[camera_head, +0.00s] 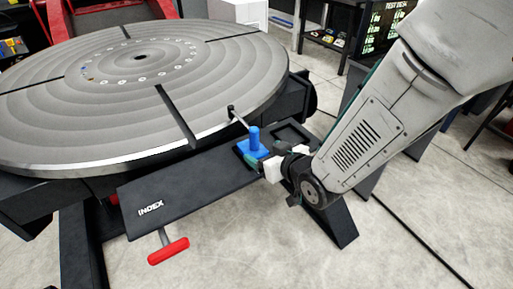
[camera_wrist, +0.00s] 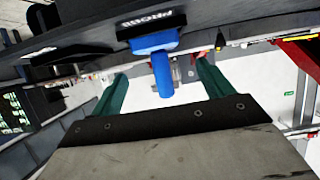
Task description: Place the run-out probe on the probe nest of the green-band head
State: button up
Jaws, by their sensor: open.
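The run-out probe (camera_head: 253,140) is blue, with an upright round grip on a blocky base. It sits on the dark shelf at the right of the round table in the head view. A thin pale rod with a dark tip slants from near it toward the table's rim. In the wrist view, the probe's blue grip (camera_wrist: 162,76) shows between my two green fingers. My gripper (camera_head: 264,158) is open beside the probe; it also shows in the wrist view (camera_wrist: 162,72). I cannot tell whether the fingers touch the grip. I make out no green-band head or nest.
A large grey slotted round table (camera_head: 110,90) fills the left. A dark panel marked INDEX (camera_head: 185,195) with a red handle (camera_head: 168,250) juts out in front. A dark recessed tray (camera_head: 290,135) lies right of the probe. A PROBE label (camera_wrist: 150,20) shows by its base.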

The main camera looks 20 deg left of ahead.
jog(key=v, duration=0.3)
jog(key=shift+s+d+r, duration=0.15)
jog(key=shift+s+d, duration=0.05)
jog(key=shift+d, duration=0.1)
jog(key=w+d+r+m+g+h, duration=0.1)
jog(key=d+r+m+h, duration=0.25)
jog(key=d, duration=0.75)
jog(key=d+r+m+h, duration=0.2)
jog(key=d+r+h, duration=0.25)
jog(key=d, duration=0.75)
jog(key=s+d+r+m+g+h, duration=0.1)
jog(key=s+d+r+m+g, duration=0.1)
jog(key=s+d, duration=0.4)
jog(key=s+d+r+m+g+h, duration=0.1)
jog(key=s+d+r+g, duration=0.3)
jog(key=s, duration=1)
jog(key=d+r+m, duration=0.1)
jog(key=d, duration=0.2)
jog(key=shift+d+r, duration=0.2)
jog(key=shift+d, duration=0.05)
jog(key=shift+m, duration=0.25)
